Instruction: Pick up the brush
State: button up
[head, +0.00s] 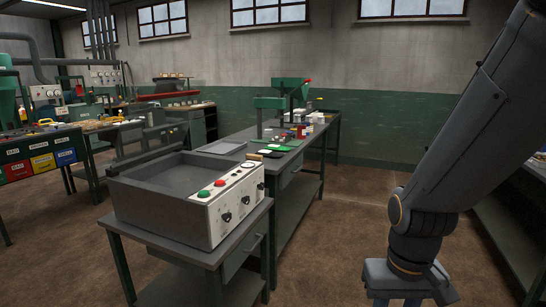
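A small tan and dark item (254,156) lies at the near end of the long workbench, just behind the grey control box. It may be the brush, but it is too small and partly hidden to be sure. My gripper (400,299) hangs at the bottom right, in front of the open floor and far from that item. Its fingers are cut off by the lower picture edge, so I cannot see their tips or anything between them.
The grey control box (160,205) with knobs and buttons stands on a small dark table (178,247) in front. The long workbench (308,148) behind it carries green machines, a grey tray (219,147) and small parts. Brown floor (345,215) is clear between the bench and my arm.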

aim_at(251, 157)
jog(key=z, duration=0.35)
jog(key=i, duration=2.75)
jog(key=u, duration=1.4)
jog(key=i, duration=0.7)
jog(key=u, duration=0.55)
